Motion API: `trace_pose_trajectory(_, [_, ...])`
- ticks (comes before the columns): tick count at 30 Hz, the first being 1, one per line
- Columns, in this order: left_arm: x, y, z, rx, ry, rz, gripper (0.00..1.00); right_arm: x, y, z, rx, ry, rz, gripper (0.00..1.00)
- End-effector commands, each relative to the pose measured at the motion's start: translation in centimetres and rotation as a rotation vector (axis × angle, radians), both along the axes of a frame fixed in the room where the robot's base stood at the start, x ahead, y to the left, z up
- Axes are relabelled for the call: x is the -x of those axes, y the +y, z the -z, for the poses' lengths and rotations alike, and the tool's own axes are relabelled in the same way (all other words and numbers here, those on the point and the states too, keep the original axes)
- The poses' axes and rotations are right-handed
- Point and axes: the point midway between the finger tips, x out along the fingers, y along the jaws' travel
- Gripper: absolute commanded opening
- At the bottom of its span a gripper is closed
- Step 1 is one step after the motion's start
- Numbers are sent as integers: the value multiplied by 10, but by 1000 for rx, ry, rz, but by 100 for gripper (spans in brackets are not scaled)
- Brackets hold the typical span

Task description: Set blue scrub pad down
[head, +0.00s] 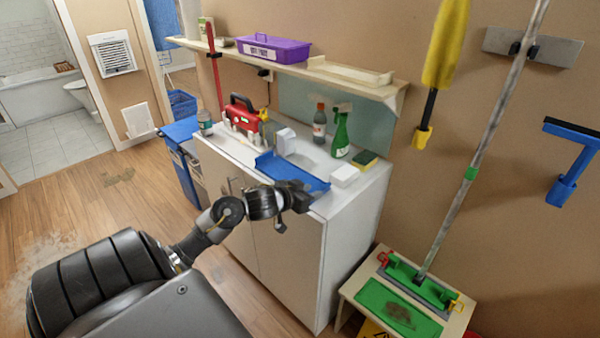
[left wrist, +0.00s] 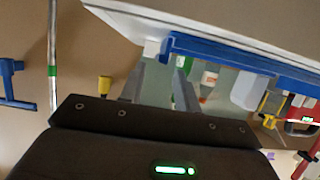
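My left gripper (head: 291,212) is at the front edge of the white cabinet top, by the near right corner of a blue tray-like piece (head: 290,170). Its two grey fingers also show in the left wrist view (left wrist: 168,75). They stand apart, with background visible between them and nothing clearly gripped. A blue edge (left wrist: 240,55) lies just beyond the fingertips in that view; whether it touches them I cannot tell. I cannot make out a separate blue scrub pad. My right gripper is not in view.
A shelf (head: 345,80) with a purple bin (head: 273,49) hangs above. A low stand (head: 345,292) is at right.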

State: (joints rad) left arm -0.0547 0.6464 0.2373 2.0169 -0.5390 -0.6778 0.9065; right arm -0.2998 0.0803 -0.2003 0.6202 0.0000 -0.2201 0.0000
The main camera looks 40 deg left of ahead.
Motion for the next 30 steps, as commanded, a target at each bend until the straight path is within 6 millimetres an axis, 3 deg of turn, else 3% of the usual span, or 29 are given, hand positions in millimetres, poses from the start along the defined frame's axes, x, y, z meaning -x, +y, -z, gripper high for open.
trace_pose_trajectory(6, [39,-1,-16,-2,3,1,32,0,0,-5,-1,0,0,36])
trace_pose_trajectory(11, [54,-1,-23,-1,1,0,32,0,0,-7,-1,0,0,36])
trace_pose_trajectory(30, [59,-1,-24,0,0,0,32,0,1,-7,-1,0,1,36])
